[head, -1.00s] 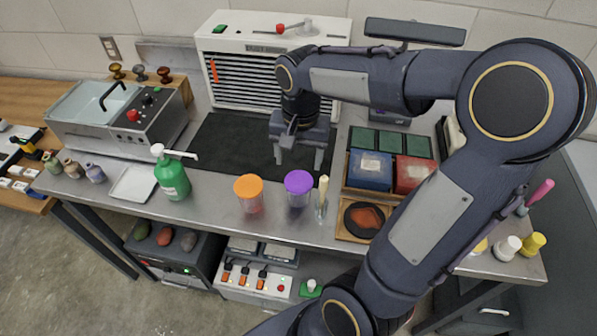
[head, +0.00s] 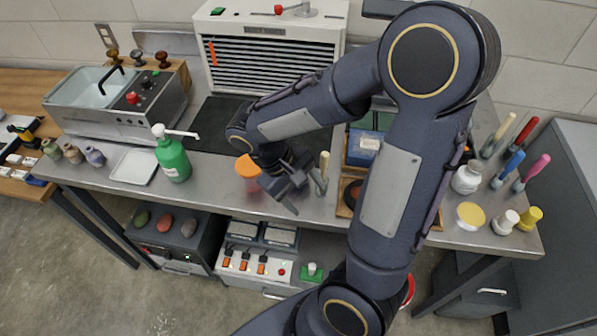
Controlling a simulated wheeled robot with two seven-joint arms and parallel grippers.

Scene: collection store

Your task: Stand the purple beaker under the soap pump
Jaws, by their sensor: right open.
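The soap pump (head: 172,158) is a green bottle with a white pump head, upright on the left half of the steel bench. Its spout points right. My right gripper (head: 294,184) is open and low over the bench, just right of the orange beaker. The purple beaker does not show; my right gripper and wrist cover the spot where it stood. Whether it is between the fingers cannot be seen. My left gripper is out of view.
A white tray (head: 134,166) lies left of the pump. A clear holder with a pale stick (head: 321,173) stands close right of my gripper. Jars and colored-handled tools (head: 537,168) fill the right end. Bare bench lies between pump and orange beaker.

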